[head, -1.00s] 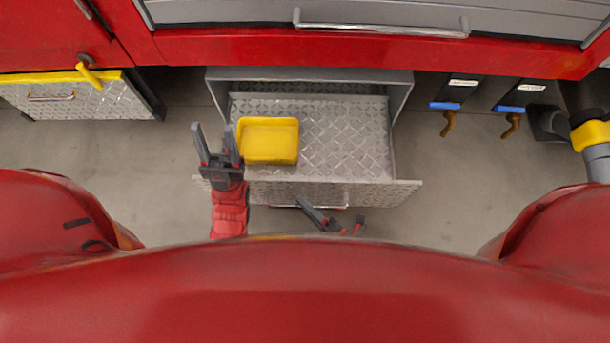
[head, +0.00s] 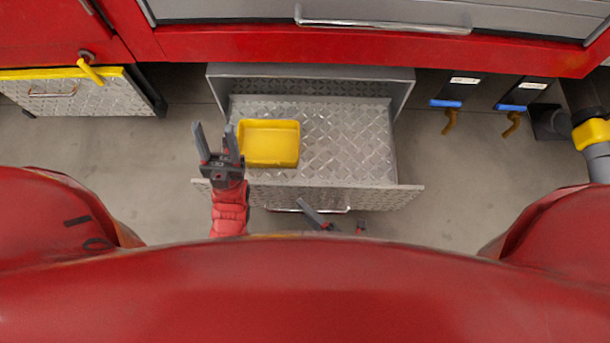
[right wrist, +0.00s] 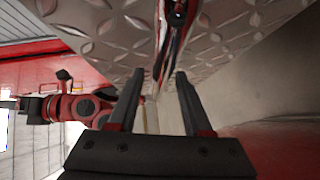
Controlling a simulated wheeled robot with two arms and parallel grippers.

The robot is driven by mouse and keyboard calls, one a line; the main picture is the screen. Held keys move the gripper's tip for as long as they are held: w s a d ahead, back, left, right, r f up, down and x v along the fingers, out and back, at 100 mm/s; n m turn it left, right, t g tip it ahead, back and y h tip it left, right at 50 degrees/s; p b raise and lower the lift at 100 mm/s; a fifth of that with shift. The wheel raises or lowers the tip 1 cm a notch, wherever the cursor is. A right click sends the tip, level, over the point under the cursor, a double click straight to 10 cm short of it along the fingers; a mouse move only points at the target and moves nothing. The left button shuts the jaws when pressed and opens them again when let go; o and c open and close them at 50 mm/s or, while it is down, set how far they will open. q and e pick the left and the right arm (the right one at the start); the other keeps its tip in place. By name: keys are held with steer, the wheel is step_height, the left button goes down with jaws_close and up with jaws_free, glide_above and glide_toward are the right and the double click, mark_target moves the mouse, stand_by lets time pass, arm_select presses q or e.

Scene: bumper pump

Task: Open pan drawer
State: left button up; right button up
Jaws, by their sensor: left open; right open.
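The pan drawer (head: 345,140) is a diamond-plate metal drawer pulled out from its grey housing under the red truck body. A yellow pan (head: 269,143) sits inside it at the left. The drawer's handle (head: 310,210) runs along its front face; the handle also shows in the right wrist view (right wrist: 172,40). My left gripper (head: 216,143) is open and empty above the drawer's left side, beside the pan. My right gripper (head: 338,219) is open near the handle and partly hidden by my body. In the right wrist view, its fingers (right wrist: 157,95) appear apart, with the handle ahead of them.
A diamond-plate box with a yellow edge (head: 85,98) is at the left. Two blue-marked valves with brass spouts (head: 450,119) and a grey pipe with a yellow collar (head: 590,133) are at the right. Concrete floor (head: 445,190) is clear on both sides of the drawer.

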steer(key=p+v, duration=0.3)
steer(key=v, duration=1.4)
steer(key=shift+s+p, duration=0.2)
steer(key=shift+p, duration=0.1)
steer(key=shift+d, duration=0.1)
